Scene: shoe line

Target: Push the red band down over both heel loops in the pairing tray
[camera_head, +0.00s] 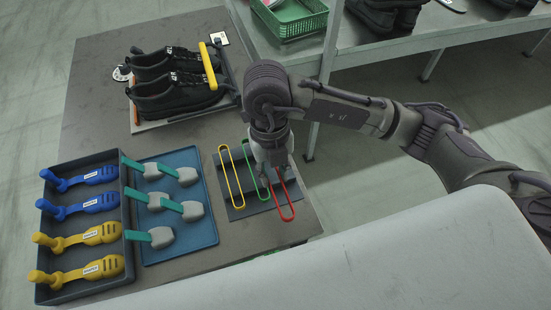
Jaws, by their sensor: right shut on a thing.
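A pair of black shoes (168,95) lies side by side in the pairing tray (180,122) on the dark table. The heel loops are too small to make out. The red band (285,212) is a long narrow loop on a dark rack (240,213), right of a green band (250,160) and a yellow band (226,180). My right gripper (272,188) points down over the rack and is shut at the red band's upper part; its fingertips are partly hidden. My left gripper is not in view.
A yellow bar (207,66) stands at the tray's right end. A dark tray of blue and yellow shoe trees (88,205) and a blue tray with several grey-and-teal tools (205,232) stand left. A shelf with a green basket (290,17) is behind.

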